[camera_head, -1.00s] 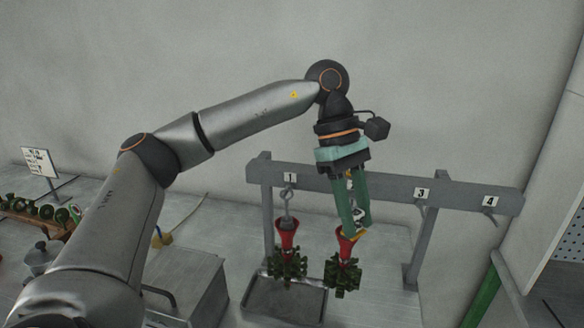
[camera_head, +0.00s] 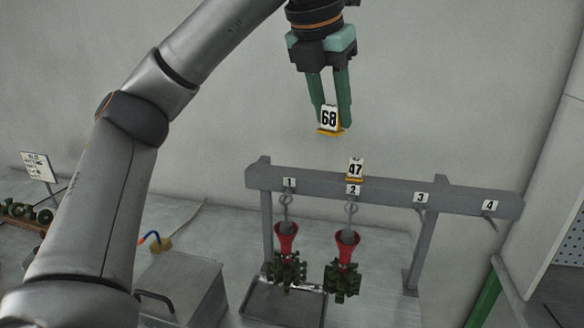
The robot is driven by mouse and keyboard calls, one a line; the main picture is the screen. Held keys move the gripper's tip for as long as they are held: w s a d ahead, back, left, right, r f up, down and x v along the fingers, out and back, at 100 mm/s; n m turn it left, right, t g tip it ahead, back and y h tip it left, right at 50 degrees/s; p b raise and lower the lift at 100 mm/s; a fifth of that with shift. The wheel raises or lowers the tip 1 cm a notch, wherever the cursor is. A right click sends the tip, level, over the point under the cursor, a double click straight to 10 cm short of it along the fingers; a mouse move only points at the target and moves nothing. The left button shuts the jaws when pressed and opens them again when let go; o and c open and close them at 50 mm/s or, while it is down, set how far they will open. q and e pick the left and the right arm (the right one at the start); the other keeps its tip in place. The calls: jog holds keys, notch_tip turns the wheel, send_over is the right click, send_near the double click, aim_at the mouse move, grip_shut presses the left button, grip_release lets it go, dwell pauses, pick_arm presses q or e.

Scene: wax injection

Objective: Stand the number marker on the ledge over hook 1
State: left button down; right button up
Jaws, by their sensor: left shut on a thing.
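The number marker (camera_head: 329,118), a white plate reading 68 on a yellow foot, is upright in my left gripper (camera_head: 330,112). The gripper is shut on it, fingers pointing down, above the rail and apart from it. The ledge (camera_head: 318,181) is the top of the grey rail. Hook 1 (camera_head: 286,198) is under the label 1 at the rail's left part, and a red-cupped green cluster (camera_head: 288,262) hangs from it. No marker stands over hook 1. The marker in the gripper is up and to the right of hook 1. My right gripper is not in view.
A second marker reading 47 (camera_head: 355,169) stands on the ledge over hook 2 (camera_head: 352,208), which also bears a red-cupped cluster (camera_head: 344,265). Hooks 3 (camera_head: 420,205) and 4 (camera_head: 489,214) are empty. A tray (camera_head: 262,312) lies below; a grey box (camera_head: 190,285) stands left.

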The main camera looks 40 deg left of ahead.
pick_arm(q)
jog(key=w+a+f, duration=0.1)
jog(key=a+f, duration=0.1)
jog(key=a, duration=0.2)
jog(key=w+a+f, duration=0.2)
jog(key=a+f, duration=0.1)
jog(key=w+a+f, duration=0.1)
jog(key=a+f, duration=0.2)
jog(key=a, duration=0.1)
jog(key=shift+w+a+f+b, duration=0.2)
jog(key=shift+a+b, duration=0.1)
jog(key=shift+a, duration=0.05)
jog(key=shift+w+a+f, duration=0.15)
jog(key=shift+a+f, duration=0.2)
jog(key=shift+f, duration=0.2)
jog(key=shift+a+f, duration=0.2)
jog(key=shift+f, duration=1.05)
jog(key=shift+w+f, duration=0.1)
jog(key=shift+f, duration=0.35)
jog(key=c, duration=0.5)
grip_release()
jog(key=shift+f, duration=0.1)
jog(key=shift+c, duration=0.2)
